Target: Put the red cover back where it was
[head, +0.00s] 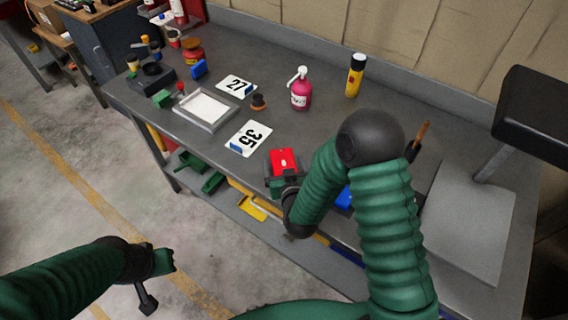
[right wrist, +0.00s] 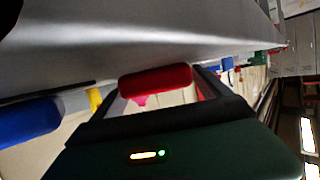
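The red cover (head: 284,161) shows near the front edge of the grey workbench as a flat red piece with a small pale mark. My right gripper (head: 283,174) is at it, with a dark finger along each side. In the right wrist view the red cover (right wrist: 155,82) spans the space between the two fingers and appears to touch both, so the gripper looks shut on it. Whether the cover rests on anything is hidden. My left gripper (head: 150,285) is low over the floor, away from the bench; its finger opening is unclear.
On the workbench (head: 330,125) stand number plates 35 (head: 248,138) and 27 (head: 236,86), a grey tray (head: 206,108), a pink spray bottle (head: 301,92) and a yellow can (head: 354,76). A grey panel (head: 465,220) is at right. Green bins (head: 202,174) sit on the lower shelf.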

